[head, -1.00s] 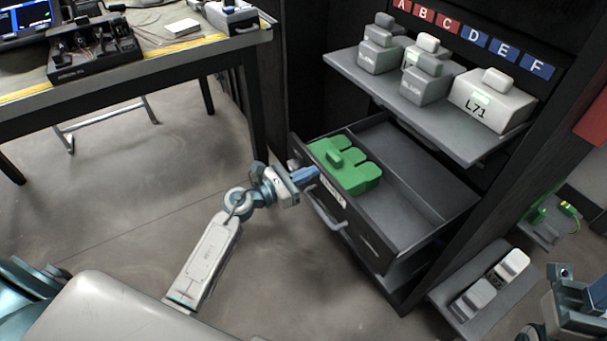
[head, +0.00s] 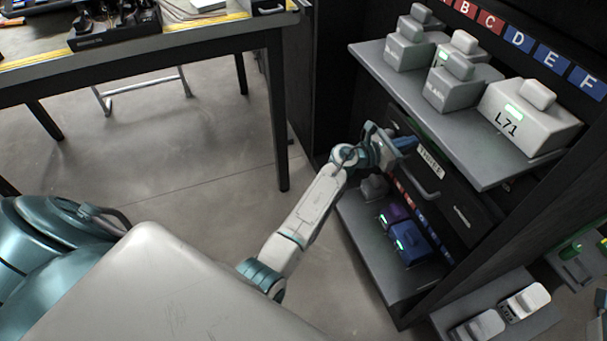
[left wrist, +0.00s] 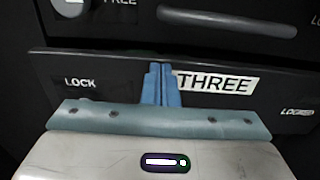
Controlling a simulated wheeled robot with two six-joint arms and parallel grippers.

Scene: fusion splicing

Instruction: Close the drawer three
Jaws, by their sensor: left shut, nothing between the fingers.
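Drawer three (head: 462,213) is a dark drawer front with a white THREE label and a grey handle. In the head view it sits in or very near the cabinet face, and a thin green strip shows above its top edge. Whether it is fully flush I cannot tell. My left gripper (head: 405,143) is at the upper left of this front, with its blue fingers shut and empty. In the left wrist view the shut fingers (left wrist: 161,85) are at the drawer front (left wrist: 110,68), between the LOCK marking and the THREE label. My right gripper is not in view.
A shelf (head: 385,72) with several grey boxes sits above the drawer. A lower shelf (head: 385,265) holds blue and purple items. A workbench (head: 150,50) stands at upper left. Open floor (head: 170,170) lies between the bench and the cabinet.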

